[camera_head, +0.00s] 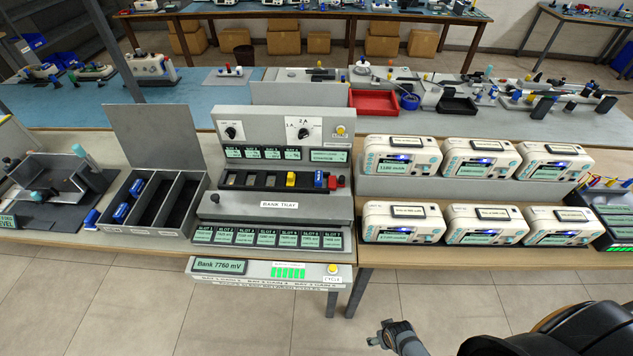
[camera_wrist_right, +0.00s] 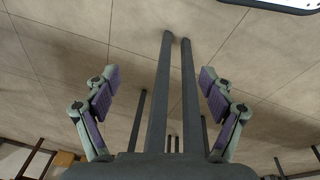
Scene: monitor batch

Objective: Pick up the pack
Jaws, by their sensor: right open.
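Several small pieces could be the pack; I cannot tell which one is. The bank tray (camera_head: 262,203) on the bench holds a yellow piece (camera_head: 291,179) and a blue piece (camera_head: 320,179) with red beside it. A grey open box (camera_head: 181,207) with compartments holds blue packs (camera_head: 122,212) in its left compartment. Another blue piece (camera_head: 92,217) lies left of the box. My right gripper (camera_head: 383,335) is low in front of the bench, over the floor and away from these. In the right wrist view its fingers (camera_wrist_right: 158,80) are apart with nothing gripped. My left gripper is not in view.
White monitors (camera_head: 401,223) with screens stand in two rows on the right. A bank display panel (camera_head: 220,266) juts from the bench front. A red tray (camera_head: 375,103) and small gear sit on the blue bench behind. The floor (camera_head: 430,300) in front is clear.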

